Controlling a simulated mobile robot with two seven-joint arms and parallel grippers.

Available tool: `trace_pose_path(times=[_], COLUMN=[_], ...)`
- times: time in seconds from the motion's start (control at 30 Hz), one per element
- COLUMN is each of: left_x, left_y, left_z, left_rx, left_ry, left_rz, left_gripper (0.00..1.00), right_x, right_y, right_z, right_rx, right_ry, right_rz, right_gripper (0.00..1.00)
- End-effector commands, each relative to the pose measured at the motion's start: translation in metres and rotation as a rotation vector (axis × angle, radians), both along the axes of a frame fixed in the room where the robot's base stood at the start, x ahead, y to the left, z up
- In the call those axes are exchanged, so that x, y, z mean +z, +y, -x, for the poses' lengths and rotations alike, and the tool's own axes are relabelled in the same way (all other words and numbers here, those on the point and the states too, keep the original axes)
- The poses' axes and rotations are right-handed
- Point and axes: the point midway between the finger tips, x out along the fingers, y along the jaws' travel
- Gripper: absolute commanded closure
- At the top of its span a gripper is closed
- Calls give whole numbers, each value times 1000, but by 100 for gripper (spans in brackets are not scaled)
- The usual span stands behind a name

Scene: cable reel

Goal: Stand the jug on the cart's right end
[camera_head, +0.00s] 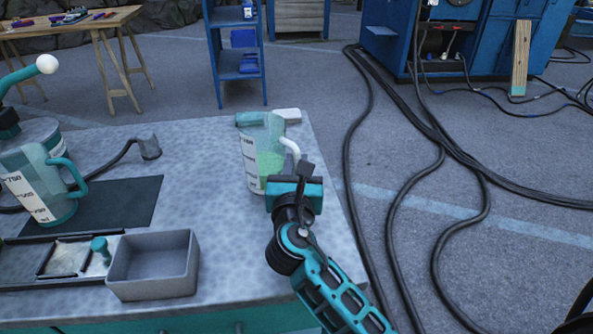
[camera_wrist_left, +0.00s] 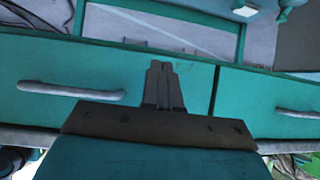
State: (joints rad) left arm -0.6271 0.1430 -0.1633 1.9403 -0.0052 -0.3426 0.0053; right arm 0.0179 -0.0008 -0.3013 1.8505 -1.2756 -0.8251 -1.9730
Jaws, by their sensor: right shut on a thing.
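A clear jug (camera_head: 259,150) with a teal rim, a white scale strip, a pale handle and green liquid is upright at the right end of the grey cart top (camera_head: 205,205). My right gripper (camera_head: 303,172) is shut on its handle side, and partly hides the handle. The jug's base is at or just above the top; I cannot tell if it touches. My left gripper (camera_wrist_left: 165,85) shows only in the left wrist view, with its fingers together and empty, in front of the cart's teal drawer fronts (camera_wrist_left: 50,70).
A second jug (camera_head: 45,190) with a teal handle stands on a dark mat (camera_head: 130,200) at the left. A grey bin (camera_head: 153,266) sits near the front. A small pale object (camera_head: 288,115) lies behind the held jug. Black cables (camera_head: 375,150) cross the floor at right.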

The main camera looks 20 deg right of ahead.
Motion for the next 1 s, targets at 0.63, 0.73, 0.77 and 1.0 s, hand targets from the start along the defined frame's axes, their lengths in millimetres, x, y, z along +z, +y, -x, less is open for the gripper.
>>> trace_pose_path(times=[0.63,0.73,0.77,1.0], left_x=[4,4,4,5], left_y=[-2,-2,-2,-2], left_z=[-4,-4,-5,-4], left_rx=[-4,-4,-4,-3], left_ry=[-12,-12,-12,-13], left_rz=[5,5,5,5], left_gripper=[100,100,100,100], right_x=[-4,-4,-4,0], right_y=[0,0,0,0], right_z=[0,0,0,0], right_rx=[1,1,1,1], right_ry=[-2,-2,-2,-2], right_rz=[1,1,1,0], right_gripper=[59,56,56,56])
